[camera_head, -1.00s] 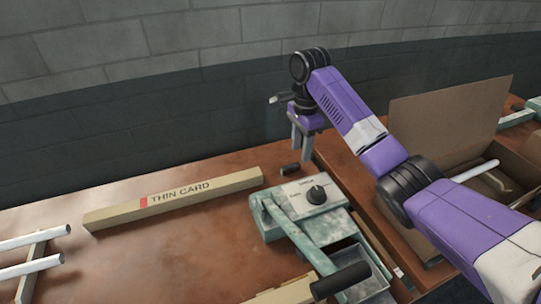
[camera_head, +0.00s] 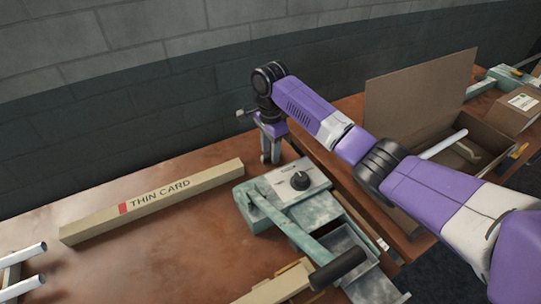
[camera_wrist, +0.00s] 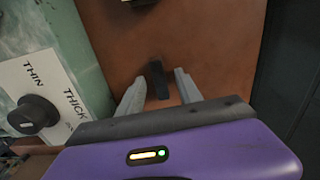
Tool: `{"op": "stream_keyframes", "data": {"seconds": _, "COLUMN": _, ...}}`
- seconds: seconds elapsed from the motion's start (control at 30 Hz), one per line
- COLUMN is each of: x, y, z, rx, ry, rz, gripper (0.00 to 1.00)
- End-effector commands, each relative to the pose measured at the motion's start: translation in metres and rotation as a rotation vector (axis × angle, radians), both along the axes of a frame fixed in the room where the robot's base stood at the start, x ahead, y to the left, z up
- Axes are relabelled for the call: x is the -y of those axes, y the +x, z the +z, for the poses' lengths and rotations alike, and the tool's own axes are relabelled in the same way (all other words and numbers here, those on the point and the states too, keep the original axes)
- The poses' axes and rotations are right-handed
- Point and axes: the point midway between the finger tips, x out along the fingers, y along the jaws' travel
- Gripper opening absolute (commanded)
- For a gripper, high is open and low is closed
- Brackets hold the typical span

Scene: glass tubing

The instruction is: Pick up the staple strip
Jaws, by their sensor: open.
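The staple strip (camera_wrist: 155,72) appears to be the small dark bar on the brown bench top in the wrist view. My gripper (camera_wrist: 159,90) is open, with one pale finger on each side of the bar and a gap to each. Whether the fingertips are down at bench height is hard to tell. In the head view my gripper (camera_head: 270,157) points down at the bench behind the green machine, and the bar is not clearly visible there.
The green machine (camera_head: 252,212) with a black dial and a lever stands close to my gripper. A long bar marked THIN CARD (camera_head: 90,228) lies to the left. An open cardboard box (camera_head: 405,95) is to the right, beyond a gap between benches. A block wall stands behind.

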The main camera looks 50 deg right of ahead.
Motion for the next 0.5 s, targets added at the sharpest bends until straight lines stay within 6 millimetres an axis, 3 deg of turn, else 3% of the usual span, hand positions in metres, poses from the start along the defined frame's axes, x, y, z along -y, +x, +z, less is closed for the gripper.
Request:
{"op": "stream_keyframes", "data": {"seconds": 0.17, "x": 0.0001, "y": 0.0, "z": -0.0003, "rx": 0.0, "ry": 0.0, "rz": 0.0, "gripper": 0.42}}
{"op": "stream_keyframes", "data": {"seconds": 0.4, "x": 0.0002, "y": 0.0001, "z": 0.0001, "rx": 0.0, "ry": 0.0, "rz": 0.0, "gripper": 0.0}}
{"op": "stream_keyframes", "data": {"seconds": 0.5, "x": 0.0002, "y": 0.0001, "z": 0.0001, "rx": 0.0, "ry": 0.0, "rz": 0.0, "gripper": 0.0}}
